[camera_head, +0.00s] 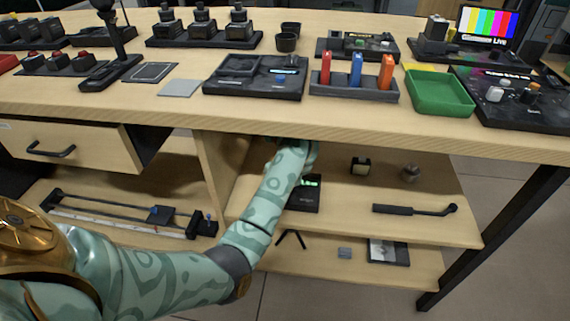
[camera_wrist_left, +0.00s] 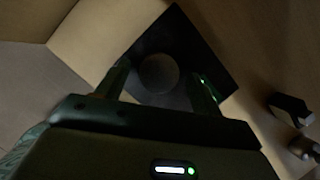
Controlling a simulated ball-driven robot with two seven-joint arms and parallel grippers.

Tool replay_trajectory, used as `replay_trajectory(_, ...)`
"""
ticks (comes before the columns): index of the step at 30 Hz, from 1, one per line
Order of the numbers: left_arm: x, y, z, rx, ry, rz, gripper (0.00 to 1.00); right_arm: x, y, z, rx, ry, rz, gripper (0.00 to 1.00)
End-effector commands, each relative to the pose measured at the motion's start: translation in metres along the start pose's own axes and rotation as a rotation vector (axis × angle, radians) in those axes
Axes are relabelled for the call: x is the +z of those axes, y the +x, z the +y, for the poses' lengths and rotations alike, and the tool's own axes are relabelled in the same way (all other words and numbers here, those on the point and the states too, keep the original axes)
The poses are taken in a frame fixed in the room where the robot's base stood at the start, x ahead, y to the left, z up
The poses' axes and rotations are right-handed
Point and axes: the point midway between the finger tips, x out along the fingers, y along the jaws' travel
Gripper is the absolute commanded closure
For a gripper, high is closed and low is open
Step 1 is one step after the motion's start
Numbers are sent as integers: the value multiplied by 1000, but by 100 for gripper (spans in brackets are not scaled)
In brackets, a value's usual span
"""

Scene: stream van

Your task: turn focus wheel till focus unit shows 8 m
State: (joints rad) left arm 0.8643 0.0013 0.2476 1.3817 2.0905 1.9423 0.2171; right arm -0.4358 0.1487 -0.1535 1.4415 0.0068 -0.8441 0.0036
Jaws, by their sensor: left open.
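The focus unit (camera_head: 304,197) is a dark block on the upper shelf under the tabletop. Its small display shows green characters, too small to read surely, and my forearm covers part of the unit. In the left wrist view the unit is a dark square plate (camera_wrist_left: 178,35) with a round grey focus wheel (camera_wrist_left: 158,73) on it. My left gripper (camera_wrist_left: 161,80) is open, with one finger on each side of the wheel. I cannot tell whether the fingers touch it. In the head view its fingers are hidden. My right gripper is not in view.
The tabletop edge (camera_head: 400,131) hangs over the shelf, close to my left arm. A dark handle-like tool (camera_head: 413,210) and a small dark block (camera_head: 360,166) lie right of the unit. A wooden divider (camera_head: 217,175) stands left. Free shelf lies between.

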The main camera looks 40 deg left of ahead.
Motion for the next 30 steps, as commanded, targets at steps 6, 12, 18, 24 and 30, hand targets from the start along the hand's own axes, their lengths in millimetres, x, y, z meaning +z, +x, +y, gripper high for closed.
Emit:
replay_trajectory(6, 0, 5, 0, 0, -1, 0, 33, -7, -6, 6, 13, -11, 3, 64)
replay_trajectory(12, 0, 4, 0, -1, -1, -1, 33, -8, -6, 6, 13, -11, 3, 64)
replay_trajectory(18, 0, 4, 0, -1, -1, 0, 78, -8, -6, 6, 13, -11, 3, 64)
replay_trajectory(24, 0, 4, 0, -4, 6, 0, 78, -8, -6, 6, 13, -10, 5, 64)
replay_trajectory(30, 0, 3, 0, -26, 57, 1, 78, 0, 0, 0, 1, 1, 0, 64)
